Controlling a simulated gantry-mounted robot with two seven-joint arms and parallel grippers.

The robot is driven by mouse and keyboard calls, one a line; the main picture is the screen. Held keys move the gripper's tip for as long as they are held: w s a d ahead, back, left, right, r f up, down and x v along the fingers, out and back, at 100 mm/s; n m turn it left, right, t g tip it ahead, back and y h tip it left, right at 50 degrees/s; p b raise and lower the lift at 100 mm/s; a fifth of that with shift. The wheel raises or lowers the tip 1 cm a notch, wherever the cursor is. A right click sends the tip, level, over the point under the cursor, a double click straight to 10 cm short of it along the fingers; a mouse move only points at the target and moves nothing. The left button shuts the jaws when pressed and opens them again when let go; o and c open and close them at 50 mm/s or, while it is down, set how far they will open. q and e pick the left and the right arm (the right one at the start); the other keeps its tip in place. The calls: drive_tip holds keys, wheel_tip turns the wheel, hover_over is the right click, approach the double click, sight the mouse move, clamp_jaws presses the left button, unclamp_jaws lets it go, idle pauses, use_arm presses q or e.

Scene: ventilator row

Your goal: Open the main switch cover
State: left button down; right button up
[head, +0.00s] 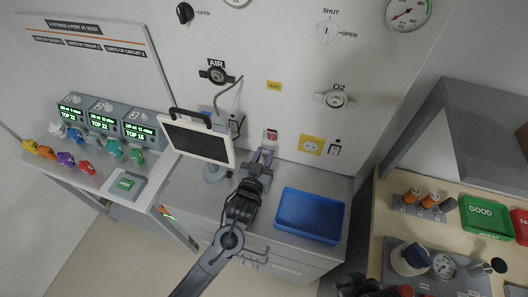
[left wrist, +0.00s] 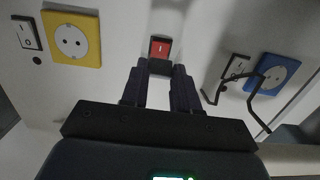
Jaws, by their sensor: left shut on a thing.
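Whether the cover is tilted away from the wall is hard to tell. A dark part at the bottom edge of the head view may be my right gripper; its fingers are not clear.
A monitor (head: 197,142) stands just left of my left gripper. A blue tray (head: 310,236) lies on the cabinet to the right. A yellow socket (head: 311,145) sits right of the switch. A bent black handle (left wrist: 262,98) is near a blue socket (left wrist: 272,74).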

sight(263, 150)
use_arm(q)
drive_tip(key=r+g+p, duration=0.1)
drive_tip(key=p, duration=0.2)
drive_tip(key=r+g+y+p, duration=0.1)
drive_tip(key=g+p, duration=0.1)
drive_tip(key=p, duration=0.1)
drive_tip(key=r+g+p, duration=0.1)
drive_tip(key=r+p, duration=0.1)
drive_tip(key=p, duration=0.1)
drive_tip(key=shift+s+a, duration=0.1)
drive_tip(key=shift+s, duration=0.2)
drive_tip(key=shift+w+d+r+g+y+p, duration=0.15)
drive_tip(key=shift+r+g+y, duration=0.35)
drive_tip(key=shift+g, duration=0.65)
drive_tip(key=shift+w+r+g+y+p, duration=0.1)
drive_tip(key=shift+w+r+g+y, duration=0.2)
drive_tip(key=shift+r+g, duration=0.65)
drive_tip(key=shift+w+d+r+g+y+p, duration=0.15)
drive_tip(key=shift+r+g+y, duration=0.25)
drive_tip(key=shift+g, duration=1)
drive_tip(key=shift+a, duration=0.15)
drive_tip(key=c, duration=0.8)
unclamp_jaws()
drive_tip(key=shift+c, duration=0.2)
